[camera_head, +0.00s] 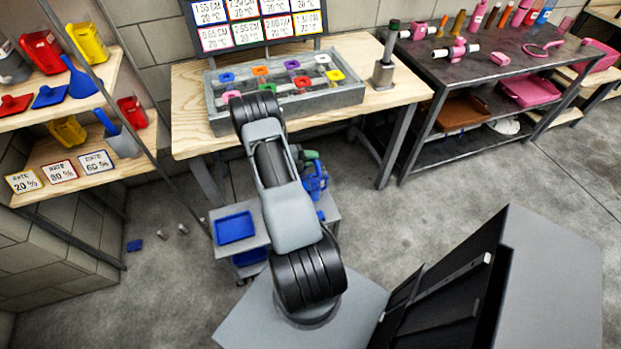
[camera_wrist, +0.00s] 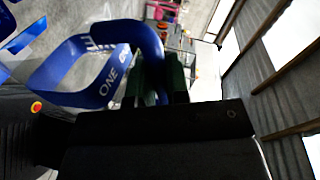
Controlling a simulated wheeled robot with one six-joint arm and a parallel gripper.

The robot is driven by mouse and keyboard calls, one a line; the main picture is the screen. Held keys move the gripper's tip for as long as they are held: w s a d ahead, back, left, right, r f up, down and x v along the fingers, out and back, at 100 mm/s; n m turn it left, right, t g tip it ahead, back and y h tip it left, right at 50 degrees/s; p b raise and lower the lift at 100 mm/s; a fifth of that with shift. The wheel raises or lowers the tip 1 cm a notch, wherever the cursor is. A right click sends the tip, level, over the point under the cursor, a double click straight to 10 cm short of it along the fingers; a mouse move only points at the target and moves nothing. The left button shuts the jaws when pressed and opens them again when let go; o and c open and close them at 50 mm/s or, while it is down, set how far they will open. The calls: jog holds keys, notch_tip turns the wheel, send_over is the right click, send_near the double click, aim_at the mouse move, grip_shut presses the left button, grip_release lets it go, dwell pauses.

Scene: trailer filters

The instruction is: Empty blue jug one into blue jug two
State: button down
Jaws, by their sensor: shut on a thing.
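A blue jug marked ONE (camera_wrist: 110,82) fills the upper left of the wrist view. My gripper (camera_wrist: 160,85), with dark green fingers, is shut on its handle. In the head view, a blue jug (camera_head: 316,183) shows just right of my arm, beside a small green part, above a grey cart (camera_head: 268,246). My arm hides part of it. Another blue piece (camera_wrist: 22,38) is cut off at the left edge of the wrist view; I cannot tell whether it is jug two. I cannot see the contents of any jug.
A blue tray (camera_head: 235,227) lies on the cart. Behind is a wooden bench (camera_head: 395,88) with a grey tray (camera_head: 345,97) of coloured parts. A dark table (camera_head: 480,68) stands at right, shelves (camera_head: 85,165) at left. Small pieces lie on the floor at left.

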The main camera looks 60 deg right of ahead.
jog(key=shift+w+d+n+g+b, duration=0.2)
jog(key=shift+w+d+n, duration=0.35)
jog(key=shift+w+n, duration=0.15)
jog(key=shift+w+d+n+g+b, duration=0.2)
jog(key=shift+w+d+n, duration=0.35)
jog(key=shift+w, duration=0.2)
dwell(0.3)
jog(key=shift+w+d+f+n+b, duration=0.25)
jog(key=shift+w+d+n+b, duration=0.3)
jog(key=shift+w+n+b, duration=0.2)
dwell(0.7)
dwell(0.7)
